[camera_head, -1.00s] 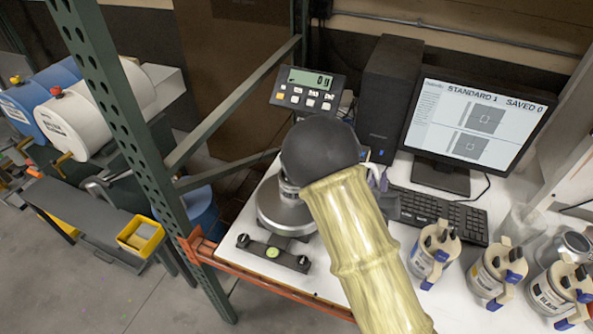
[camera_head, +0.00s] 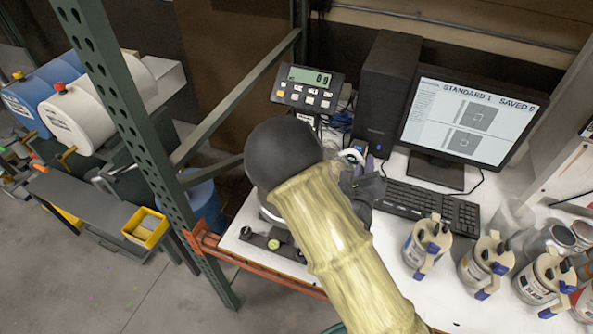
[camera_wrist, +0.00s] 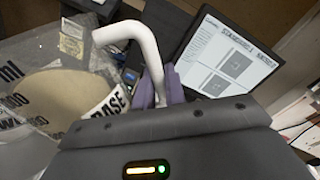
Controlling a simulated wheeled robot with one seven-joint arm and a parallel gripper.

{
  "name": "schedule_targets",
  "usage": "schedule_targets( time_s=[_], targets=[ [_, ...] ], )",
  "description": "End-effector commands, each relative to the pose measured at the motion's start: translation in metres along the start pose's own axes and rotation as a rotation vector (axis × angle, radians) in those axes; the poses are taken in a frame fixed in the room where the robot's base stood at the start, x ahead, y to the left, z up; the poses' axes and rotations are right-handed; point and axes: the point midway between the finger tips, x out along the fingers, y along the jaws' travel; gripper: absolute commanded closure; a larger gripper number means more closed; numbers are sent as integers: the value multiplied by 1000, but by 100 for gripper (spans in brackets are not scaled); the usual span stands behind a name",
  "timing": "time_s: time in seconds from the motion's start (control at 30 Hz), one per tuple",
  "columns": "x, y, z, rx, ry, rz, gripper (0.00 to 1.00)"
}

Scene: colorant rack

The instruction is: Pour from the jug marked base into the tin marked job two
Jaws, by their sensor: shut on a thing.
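In the wrist view, the jug marked base (camera_wrist: 113,103) is at the left, cut off by the frame edge. It is clear with ml marks and a cream-coloured content. Its white bent handle (camera_wrist: 140,35) rises between the purple fingers of my gripper (camera_wrist: 164,85), which is shut on it. In the head view my arm hides most of the gripper and jug; a small white part of the handle (camera_head: 353,155) shows. The tin marked job two cannot be made out. My arm covers most of the scale (camera_head: 268,216), so I cannot tell what stands on it.
The scale display (camera_head: 309,78) reads about 0 g. A keyboard (camera_head: 428,208), monitor (camera_head: 467,115) and black computer (camera_head: 385,95) stand behind and right. Several labelled canisters (camera_head: 427,245) line the right front. A green rack post (camera_head: 130,130) stands at the left.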

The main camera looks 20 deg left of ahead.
Motion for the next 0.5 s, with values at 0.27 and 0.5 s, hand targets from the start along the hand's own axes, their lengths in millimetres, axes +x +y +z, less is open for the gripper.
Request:
schedule_targets(
  time_s=[0.27,0.5],
  targets=[
    [0,-2,5,-13,-4,-3,100],
    [0,-2,7,-25,-3,-3,100]
  ],
)
